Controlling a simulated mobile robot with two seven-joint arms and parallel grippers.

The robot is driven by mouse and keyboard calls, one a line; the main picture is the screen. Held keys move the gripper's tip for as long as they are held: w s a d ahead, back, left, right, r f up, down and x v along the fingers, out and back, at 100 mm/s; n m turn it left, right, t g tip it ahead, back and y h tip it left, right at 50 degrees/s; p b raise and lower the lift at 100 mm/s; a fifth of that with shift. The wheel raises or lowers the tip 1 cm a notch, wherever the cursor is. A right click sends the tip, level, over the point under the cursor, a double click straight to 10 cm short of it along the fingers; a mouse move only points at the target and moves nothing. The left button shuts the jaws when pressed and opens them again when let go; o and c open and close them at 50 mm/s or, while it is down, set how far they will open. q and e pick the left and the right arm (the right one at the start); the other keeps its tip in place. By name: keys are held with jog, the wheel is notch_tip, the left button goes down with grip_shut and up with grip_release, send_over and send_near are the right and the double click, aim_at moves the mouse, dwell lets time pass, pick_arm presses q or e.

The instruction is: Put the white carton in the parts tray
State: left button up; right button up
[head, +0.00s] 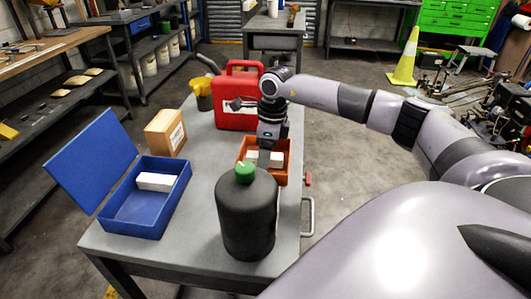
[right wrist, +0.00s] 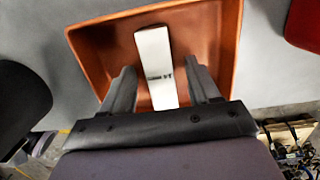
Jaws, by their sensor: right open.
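The white carton (head: 277,160) lies in the orange parts tray (head: 285,178) in the middle of the table. In the right wrist view the carton (right wrist: 154,60) lies lengthwise on the bottom of the tray (right wrist: 90,45), with small dark print on its face. My right gripper (head: 265,160) points down into the tray. In the right wrist view its open fingers (right wrist: 160,90) stand one on each side of the carton's near end, with gaps showing on both sides. My left gripper is not in view.
A black bottle with a green cap (head: 247,215) stands close in front of the tray. A red jerry can (head: 236,95) stands behind it. A blue open box (head: 130,205) holding another white block (head: 156,181) and a tan box (head: 165,133) stand left. Table surface between them is free.

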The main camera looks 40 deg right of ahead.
notch_tip(320, 180, up, 12)
jog(key=s+d, duration=0.1)
jog(key=shift+b, duration=0.4)
jog(key=shift+f, duration=0.15)
